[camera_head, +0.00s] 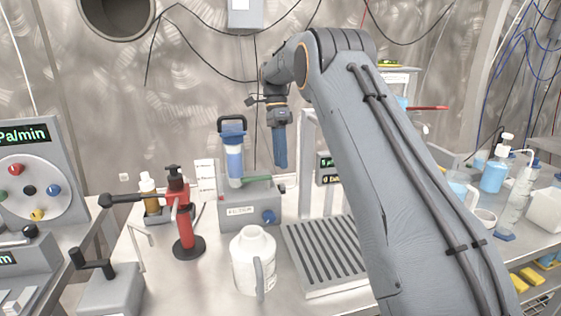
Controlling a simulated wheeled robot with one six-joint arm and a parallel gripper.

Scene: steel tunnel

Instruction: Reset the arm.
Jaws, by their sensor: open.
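My arm reaches from the lower right up to the middle of the view and bends down at its far end. My gripper (281,163) hangs there pointing down, with blue fingers that show nearly edge-on. It is open, with nothing seen between the fingers. It appears in front of the steel wall, to the right of a blue-and-white filter cylinder (234,160) on a grey box (250,205). I cannot tell its exact distance from them.
A white jug (253,262) stands on the bench beside a slotted grey tray (325,252). A red stand (186,228) and small bottles are to the left, near a dial panel (30,188). Blue-liquid bottles (494,172) stand at right. My arm hides part of the bench.

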